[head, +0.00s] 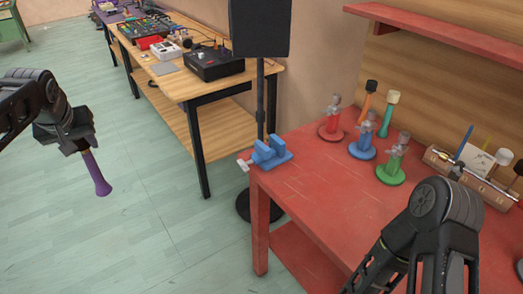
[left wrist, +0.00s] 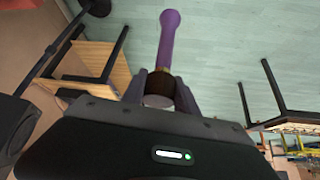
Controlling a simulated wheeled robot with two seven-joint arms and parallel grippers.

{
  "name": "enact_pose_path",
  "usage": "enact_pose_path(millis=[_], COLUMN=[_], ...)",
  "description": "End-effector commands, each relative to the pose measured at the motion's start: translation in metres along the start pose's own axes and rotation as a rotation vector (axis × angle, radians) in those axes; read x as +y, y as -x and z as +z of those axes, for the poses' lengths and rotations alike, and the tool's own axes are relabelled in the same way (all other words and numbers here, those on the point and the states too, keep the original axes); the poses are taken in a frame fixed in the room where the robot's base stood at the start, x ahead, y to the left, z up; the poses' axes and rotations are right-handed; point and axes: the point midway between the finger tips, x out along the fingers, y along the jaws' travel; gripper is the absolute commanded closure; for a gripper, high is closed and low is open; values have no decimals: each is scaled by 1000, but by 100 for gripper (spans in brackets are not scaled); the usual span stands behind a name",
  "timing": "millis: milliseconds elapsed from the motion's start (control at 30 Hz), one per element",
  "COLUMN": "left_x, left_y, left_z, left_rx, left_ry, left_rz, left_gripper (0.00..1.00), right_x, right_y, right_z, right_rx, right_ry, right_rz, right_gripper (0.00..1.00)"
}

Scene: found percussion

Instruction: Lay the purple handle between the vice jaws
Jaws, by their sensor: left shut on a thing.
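The purple handle (head: 96,174) hangs from my left gripper (head: 78,145), pointing down over the floor at the left of the head view. In the left wrist view the purple handle (left wrist: 168,45) stretches away from between the two fingers of my left gripper (left wrist: 160,92), which are shut on its dark and pale end. The blue vice (head: 268,154) sits at the near left corner of the red table, with a pale grey part sticking out past the edge. The purple handle is well apart from it. My right arm shows at the lower right, but its gripper is not in view.
On the red table (head: 310,175) stand red (head: 331,130), blue (head: 363,150) and green (head: 391,172) stands. A wooden holder (head: 470,175) is at the right. A black speaker (head: 260,28) on a pole stands behind the vice. A wooden bench (head: 185,85) is at the back.

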Motion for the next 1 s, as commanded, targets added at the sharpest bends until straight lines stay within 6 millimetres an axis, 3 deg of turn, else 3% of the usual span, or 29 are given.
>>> enact_pose_path(millis=[167,367,600,700,833,1000], left_x=[9,57,144,171,192,199], left_y=[-5,-28,-55,-60,-62,-62], left_z=[5,37,114,145,172,182], left_rx=[0,1,6,5,2,1], left_ry=[-13,-90,-240,-293,-337,-350], left_rz=[5,34,127,171,211,226], left_gripper=[100,100,100,100,100,100], right_x=[0,0,0,0,0,0], right_y=[0,0,0,0,0,0], right_z=[0,0,0,0,0,0], right_rx=[0,0,0,0,0,0], right_ry=[0,0,0,0,0,0], right_rz=[0,0,0,0,0,0], right_gripper=[64,64,64,64,64,64])
